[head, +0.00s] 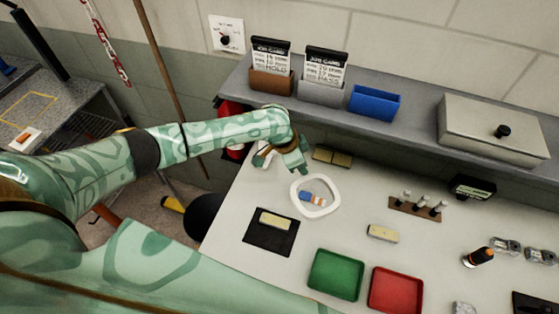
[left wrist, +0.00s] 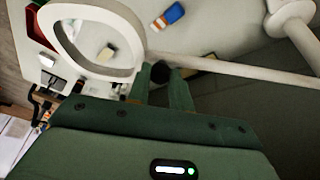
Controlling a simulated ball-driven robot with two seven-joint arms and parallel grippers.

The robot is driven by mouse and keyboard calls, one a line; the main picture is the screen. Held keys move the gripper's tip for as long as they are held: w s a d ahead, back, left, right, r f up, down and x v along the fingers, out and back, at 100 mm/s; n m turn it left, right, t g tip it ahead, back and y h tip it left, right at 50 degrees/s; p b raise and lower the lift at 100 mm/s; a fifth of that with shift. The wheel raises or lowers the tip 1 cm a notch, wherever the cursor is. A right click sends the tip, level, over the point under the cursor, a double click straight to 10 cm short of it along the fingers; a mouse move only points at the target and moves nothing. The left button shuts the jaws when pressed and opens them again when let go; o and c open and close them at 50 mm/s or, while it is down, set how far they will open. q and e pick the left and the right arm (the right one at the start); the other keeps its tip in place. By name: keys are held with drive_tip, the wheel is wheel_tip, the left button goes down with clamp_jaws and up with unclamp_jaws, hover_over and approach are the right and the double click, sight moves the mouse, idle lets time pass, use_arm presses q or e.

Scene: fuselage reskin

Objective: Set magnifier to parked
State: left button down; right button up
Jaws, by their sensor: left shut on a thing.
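The magnifier is a white rounded ring (head: 315,213) over the left part of the bench in the head view. In the left wrist view its ring (left wrist: 92,70) is at upper left, and a white arm (left wrist: 235,67) runs right to a white joint (left wrist: 285,14). My left gripper (head: 303,170) is at the ring's far edge in the head view. In the left wrist view my left gripper (left wrist: 160,84) is shut on a dark knob (left wrist: 160,73) beside the ring. In the head view my arm and gripper hide most of the magnifier's arm. My right gripper is not in view.
A blue-and-white block (head: 311,198) shows through the ring. A black mat (head: 255,240) with a tan block (head: 275,221), a green tray (head: 335,274) and a red tray (head: 396,291) are nearer. A grey shelf (head: 410,128) runs behind, holding card holders and a blue bin (head: 375,103).

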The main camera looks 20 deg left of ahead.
use_arm(q)
drive_tip(key=shift+w+d+n, duration=0.3)
drive_tip(key=shift+w+d, duration=0.15)
drive_tip(key=c, duration=1.3)
unclamp_jaws()
drive_tip(key=shift+o, duration=0.2)
drive_tip(key=p+v, duration=0.1)
drive_tip(key=v, duration=0.2)
drive_tip(key=shift+a+r, duration=0.1)
drive_tip(key=shift+r, duration=0.1)
drive_tip(key=s+a, duration=0.6)
drive_tip(key=a, duration=0.4)
drive_tip(key=shift+s+f+b, duration=0.2)
drive_tip(key=shift+s+b, duration=0.1)
